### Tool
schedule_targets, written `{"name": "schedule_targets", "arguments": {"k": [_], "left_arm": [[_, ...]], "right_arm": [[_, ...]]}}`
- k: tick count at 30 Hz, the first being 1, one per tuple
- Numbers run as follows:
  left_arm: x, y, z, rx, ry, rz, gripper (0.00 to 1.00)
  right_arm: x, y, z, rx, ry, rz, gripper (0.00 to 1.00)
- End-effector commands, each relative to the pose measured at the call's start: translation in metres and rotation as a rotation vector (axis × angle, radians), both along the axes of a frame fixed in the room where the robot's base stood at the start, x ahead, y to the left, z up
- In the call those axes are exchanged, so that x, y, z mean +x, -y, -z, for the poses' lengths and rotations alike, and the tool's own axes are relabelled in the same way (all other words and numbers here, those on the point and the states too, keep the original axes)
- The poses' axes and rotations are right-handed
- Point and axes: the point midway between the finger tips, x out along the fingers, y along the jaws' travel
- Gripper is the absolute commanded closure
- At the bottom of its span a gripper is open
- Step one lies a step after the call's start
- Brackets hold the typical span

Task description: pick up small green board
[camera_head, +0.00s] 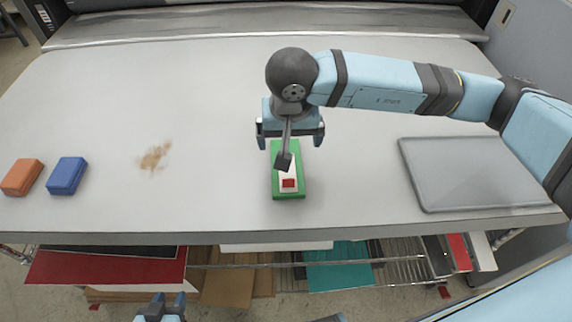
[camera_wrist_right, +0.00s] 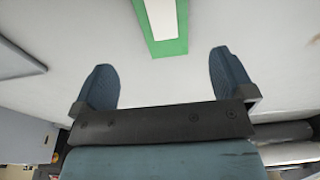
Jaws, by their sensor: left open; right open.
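The small green board (camera_head: 290,195) lies flat on the grey table, near its front edge. A white patch and a small red square show on its top. My right gripper (camera_head: 290,140) is open over the far end of the board, its fingers on either side. In the right wrist view my open right gripper (camera_wrist_right: 163,65) has nothing between its fingers, and the near end of the green board (camera_wrist_right: 168,47) shows beyond the fingertips. I cannot tell its height above the board. My left gripper (camera_head: 168,298) is open and empty at the bottom edge of the head view, in front of the table.
An orange block (camera_head: 22,177) and a blue block (camera_head: 67,176) lie at the table's left. A brown stain (camera_head: 155,157) marks the surface. A grey tray (camera_head: 475,205) lies at the right. Shelves with coloured sheets (camera_head: 338,267) are under the table.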

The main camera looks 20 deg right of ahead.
Motion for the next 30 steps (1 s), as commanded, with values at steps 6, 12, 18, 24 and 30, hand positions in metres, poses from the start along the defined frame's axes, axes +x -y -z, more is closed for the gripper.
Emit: {"name": "schedule_targets", "arguments": {"k": [6, 12, 18, 24, 30], "left_arm": [[0.0, 0.0, -0.002, 0.001, 0.003, 0.001, 0.57], [-0.001, 0.0, -0.001, 0.003, -0.001, 0.002, 0.57], [-0.001, 0.0, -0.008, 0.007, 0.005, 0.004, 0.57], [-0.001, -0.001, -0.008, 0.01, 0.008, 0.005, 0.57], [-0.001, -0.001, -0.007, 0.011, 0.008, 0.006, 0.57]], "right_arm": [[0.005, 0.001, 0.038, 0.001, -0.004, 0.003, 0.0], [0.007, 0.001, 0.051, 0.003, -0.003, 0.002, 0.0], [0.01, -0.002, 0.079, 0.002, -0.007, 0.003, 0.0], [0.013, -0.001, 0.098, 0.003, -0.003, 0.002, 0.0], [0.014, -0.001, 0.099, 0.004, -0.002, 0.002, 0.0]]}}
